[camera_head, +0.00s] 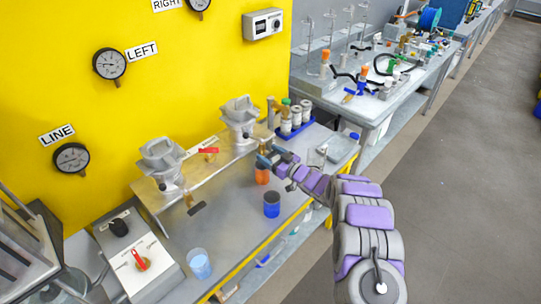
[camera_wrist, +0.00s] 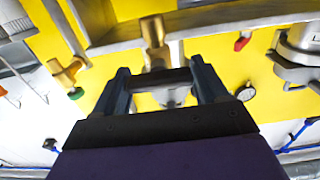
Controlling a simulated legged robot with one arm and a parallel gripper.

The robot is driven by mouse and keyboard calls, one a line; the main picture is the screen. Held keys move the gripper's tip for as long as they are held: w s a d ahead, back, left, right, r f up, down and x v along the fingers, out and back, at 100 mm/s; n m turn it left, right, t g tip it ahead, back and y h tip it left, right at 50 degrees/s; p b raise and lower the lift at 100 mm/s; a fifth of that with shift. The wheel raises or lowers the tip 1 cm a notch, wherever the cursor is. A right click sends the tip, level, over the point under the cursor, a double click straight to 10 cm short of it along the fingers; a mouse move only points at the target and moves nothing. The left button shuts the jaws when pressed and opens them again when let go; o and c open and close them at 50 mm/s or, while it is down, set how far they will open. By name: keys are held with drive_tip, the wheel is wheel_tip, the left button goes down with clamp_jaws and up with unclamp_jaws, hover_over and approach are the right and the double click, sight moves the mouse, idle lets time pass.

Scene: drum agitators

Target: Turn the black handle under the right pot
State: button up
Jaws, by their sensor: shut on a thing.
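The right pot (camera_head: 240,118) is a grey metal vessel against the yellow panel. My gripper (camera_head: 266,158) is just below and to the right of it. In the wrist view my gripper (camera_wrist: 160,72) has one dark finger on each side of a dark bar, the black handle (camera_wrist: 160,79), and is shut on it. A brass fitting (camera_wrist: 153,33) rises just beyond the handle, and it also shows below the pot in the head view (camera_head: 262,146). In the head view my fingers hide most of the handle, so its exact angle is unclear.
The left pot (camera_head: 160,163) has another black handle (camera_head: 197,208) below it. A red handle (camera_head: 208,150) lies between the pots. An orange beaker (camera_head: 262,176) and a blue beaker (camera_head: 272,204) stand close below my gripper. A blue tray of bottles (camera_head: 290,126) is to the right.

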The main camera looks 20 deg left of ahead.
drive_tip(key=c, duration=0.4)
drive_tip(key=shift+n, duration=0.3)
drive_tip(key=n, duration=0.2)
drive_tip(key=shift+n, duration=0.4)
drive_tip(key=n, duration=0.2)
drive_tip(key=shift+s+f+n, duration=0.1)
drive_tip(key=shift+f+n, duration=0.05)
drive_tip(key=shift+n, duration=0.25)
drive_tip(key=n+b, duration=0.1)
drive_tip(key=n, duration=0.1)
drive_tip(key=n+b, duration=0.2)
drive_tip(key=n, duration=0.1)
drive_tip(key=shift+s+a+f, duration=0.1)
drive_tip(key=shift+s+f, duration=0.05)
drive_tip(key=shift+n+b, duration=0.35)
drive_tip(key=shift+n, duration=0.05)
